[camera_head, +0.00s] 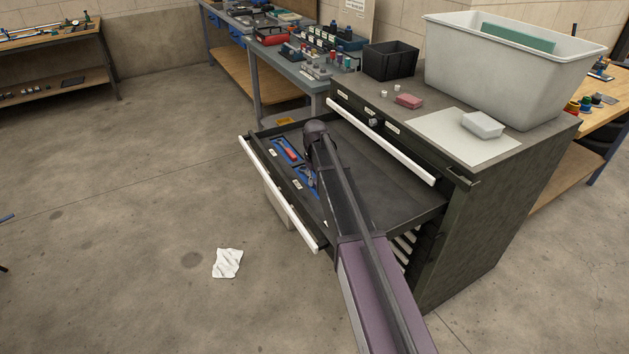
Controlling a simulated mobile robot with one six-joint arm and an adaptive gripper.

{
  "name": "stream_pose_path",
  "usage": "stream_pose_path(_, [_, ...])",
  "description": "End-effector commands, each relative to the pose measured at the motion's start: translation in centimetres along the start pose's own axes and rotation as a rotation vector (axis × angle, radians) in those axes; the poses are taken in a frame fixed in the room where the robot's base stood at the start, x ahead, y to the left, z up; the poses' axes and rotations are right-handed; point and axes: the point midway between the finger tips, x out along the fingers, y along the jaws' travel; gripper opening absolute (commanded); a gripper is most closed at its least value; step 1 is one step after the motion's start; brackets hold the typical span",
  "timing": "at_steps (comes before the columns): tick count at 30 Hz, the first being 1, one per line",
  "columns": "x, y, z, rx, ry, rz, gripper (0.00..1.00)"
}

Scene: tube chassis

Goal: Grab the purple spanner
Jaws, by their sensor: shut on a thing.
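An open drawer (385,187) of the dark cabinet holds blue trays at its left end. My gripper (310,178) reaches down into the drawer over the blue tray nearer the front, partly hidden by my own arm. It is shut on a thin thing, which I take to be the purple spanner; its colour and outline are too small and covered to make out. A red-handled tool (289,150) lies in the other blue tray (279,144), to the left of my gripper.
The cabinet top (420,112) carries a large pale bin (490,75), a black crate (390,62), a red block (408,101) and a white box (482,124). The drawer's right part is bare. A crumpled paper (227,263) lies on the open floor.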

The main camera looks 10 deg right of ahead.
Motion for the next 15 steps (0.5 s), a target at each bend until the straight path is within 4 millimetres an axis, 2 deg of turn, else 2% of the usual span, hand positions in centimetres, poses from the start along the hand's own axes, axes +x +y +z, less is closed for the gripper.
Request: stream_pose_path(15, [-4.4,0.0,0.0,0.0,0.0,0.0,0.0])
